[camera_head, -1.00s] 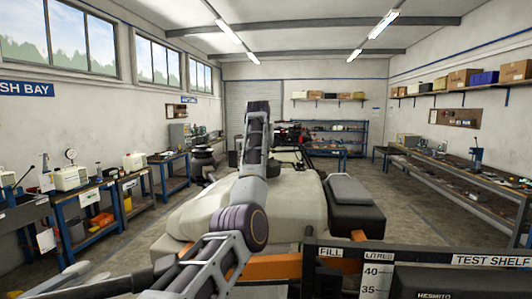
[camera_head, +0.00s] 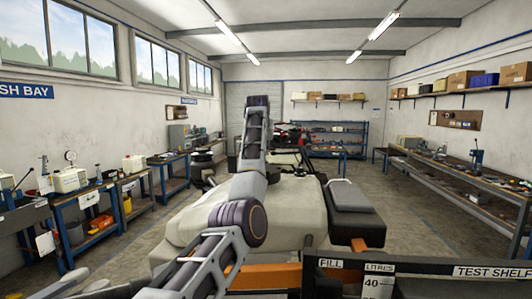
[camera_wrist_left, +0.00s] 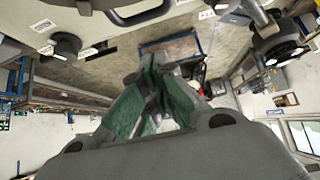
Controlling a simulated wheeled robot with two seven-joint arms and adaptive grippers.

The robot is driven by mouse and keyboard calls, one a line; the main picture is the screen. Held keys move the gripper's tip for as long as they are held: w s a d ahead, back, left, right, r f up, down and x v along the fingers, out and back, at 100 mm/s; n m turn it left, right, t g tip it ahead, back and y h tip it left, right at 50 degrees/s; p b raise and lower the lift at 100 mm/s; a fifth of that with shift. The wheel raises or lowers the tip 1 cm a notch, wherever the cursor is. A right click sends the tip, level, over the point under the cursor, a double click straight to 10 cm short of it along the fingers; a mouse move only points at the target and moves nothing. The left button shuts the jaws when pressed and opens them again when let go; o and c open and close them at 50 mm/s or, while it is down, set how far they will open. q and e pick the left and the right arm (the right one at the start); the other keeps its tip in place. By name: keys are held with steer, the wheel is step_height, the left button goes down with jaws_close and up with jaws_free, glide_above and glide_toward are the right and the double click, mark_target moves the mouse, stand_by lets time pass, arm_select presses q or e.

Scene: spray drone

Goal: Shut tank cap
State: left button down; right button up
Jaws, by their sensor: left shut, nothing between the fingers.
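The large cream tank body (camera_head: 195,218) lies in the middle of the head view, partly hidden behind my left arm. In that view my left arm rises from the lower left across the tank, and its gripper end is hard to make out. In the left wrist view my left gripper (camera_wrist_left: 155,95) shows green-padded fingers that are shut with nothing between them. A curved grey rim (camera_wrist_left: 140,14) and a black knob (camera_wrist_left: 65,45) show at the top of that view, apart from the fingers. I cannot tell which part is the tank cap. My right gripper is out of view.
A test shelf rail (camera_head: 440,269) with a litre scale (camera_head: 377,287) stands close at the lower right. A dark grey padded block (camera_head: 352,208) sits right of the tank. Workbenches (camera_head: 445,180) line both walls. Bare floor lies between the tank and the benches.

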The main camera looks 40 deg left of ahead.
arm_select(q)
steer(key=w+r+v, duration=0.1)
steer(key=v, duration=0.9)
steer(key=shift+a, duration=0.3)
steer(key=shift+f, duration=0.1)
steer(key=shift+s+f, duration=0.1)
stand_by(0.3)
